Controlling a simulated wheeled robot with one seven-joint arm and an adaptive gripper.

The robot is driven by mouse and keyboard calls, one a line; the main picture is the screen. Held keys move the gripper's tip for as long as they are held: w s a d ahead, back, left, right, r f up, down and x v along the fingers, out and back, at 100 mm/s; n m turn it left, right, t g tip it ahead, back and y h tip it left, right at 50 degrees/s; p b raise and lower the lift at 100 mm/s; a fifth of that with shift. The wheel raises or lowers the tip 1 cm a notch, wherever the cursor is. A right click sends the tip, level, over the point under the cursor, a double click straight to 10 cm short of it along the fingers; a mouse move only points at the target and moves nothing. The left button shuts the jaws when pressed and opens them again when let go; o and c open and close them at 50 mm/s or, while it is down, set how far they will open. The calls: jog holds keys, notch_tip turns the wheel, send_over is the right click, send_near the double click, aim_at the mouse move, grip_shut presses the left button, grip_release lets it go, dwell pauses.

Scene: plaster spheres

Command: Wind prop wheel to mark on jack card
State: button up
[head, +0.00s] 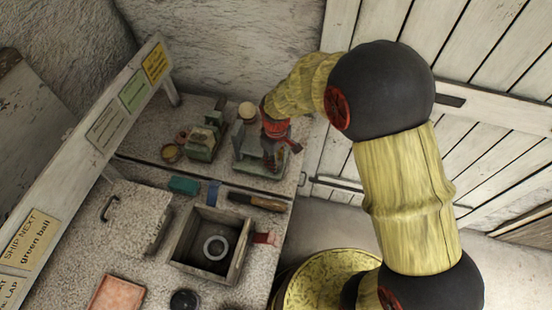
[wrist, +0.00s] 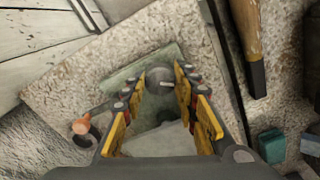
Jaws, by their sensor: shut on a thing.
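In the head view my gripper (head: 274,150) points down at the jack. Cards hang on the rail: yellow (head: 155,62), green (head: 133,92) and white (head: 107,126); their writing is too small to read.
A second green device (head: 203,142) stands left of the jack. An open box (head: 240,268) holds a pale ring (head: 216,247). A wooden-handled tool (head: 257,201) and a teal block (head: 184,185) lie in front. An orange-tipped part (wrist: 81,126) shows beside the jack.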

jog(key=shift+m, duration=0.6)
jog(key=o, duration=1.2)
jog(key=shift+c, duration=0.2)
notch_tip(320, 180, up, 12)
